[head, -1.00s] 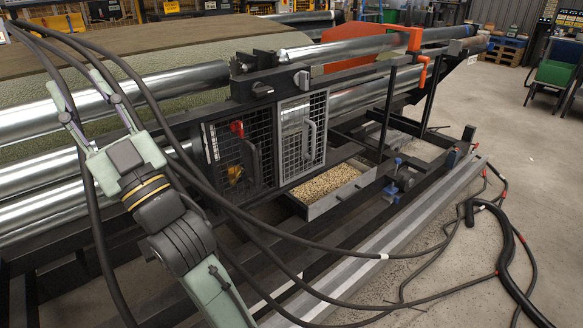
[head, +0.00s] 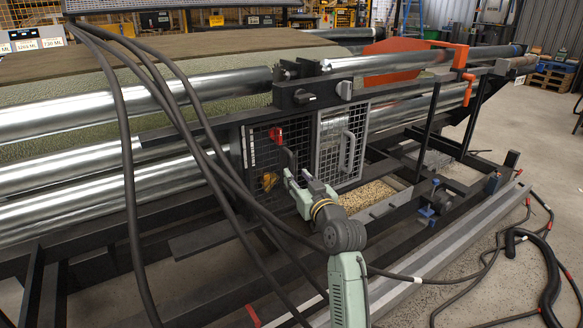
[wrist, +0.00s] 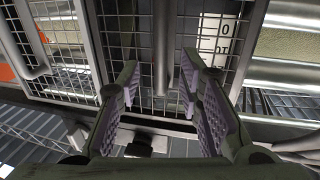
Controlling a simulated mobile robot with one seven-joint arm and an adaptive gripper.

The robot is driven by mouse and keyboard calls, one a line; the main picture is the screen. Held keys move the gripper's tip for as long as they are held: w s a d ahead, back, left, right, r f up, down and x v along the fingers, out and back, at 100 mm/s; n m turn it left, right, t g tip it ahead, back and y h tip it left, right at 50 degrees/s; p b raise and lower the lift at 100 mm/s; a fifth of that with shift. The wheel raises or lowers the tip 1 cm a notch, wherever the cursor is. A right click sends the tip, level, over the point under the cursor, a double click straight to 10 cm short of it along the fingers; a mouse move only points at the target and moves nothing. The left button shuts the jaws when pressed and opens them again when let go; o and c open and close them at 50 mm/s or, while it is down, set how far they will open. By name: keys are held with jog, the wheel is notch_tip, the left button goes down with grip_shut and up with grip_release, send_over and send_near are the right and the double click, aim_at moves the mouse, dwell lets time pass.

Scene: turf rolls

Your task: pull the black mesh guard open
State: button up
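The black mesh guard (head: 262,160) stands upright in the machine's frame in the head view, left of a lighter grey mesh guard (head: 330,150); it looks shut. A dark upright handle (head: 290,160) is on its right side. My gripper (head: 297,176) is at the lower part of that handle. In the wrist view my gripper (wrist: 158,80) is open, its two purple-padded fingers spread toward the mesh. A dark upright bar (wrist: 167,35), apparently the handle, shows beyond and between the fingertips. I cannot tell whether they touch it.
A red part (head: 275,136) sits at the black guard's top and a yellow part (head: 270,181) behind its mesh. A tray of pellets (head: 368,195) lies to the right. Steel rollers (head: 90,175) are at left. Hoses hang across the front left. Open floor is at right.

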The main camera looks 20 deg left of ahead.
aim_at(292, 171)
jog(key=p+x, duration=0.1)
jog(key=x, duration=0.4)
grip_shut()
dwell(0.4)
dwell(0.4)
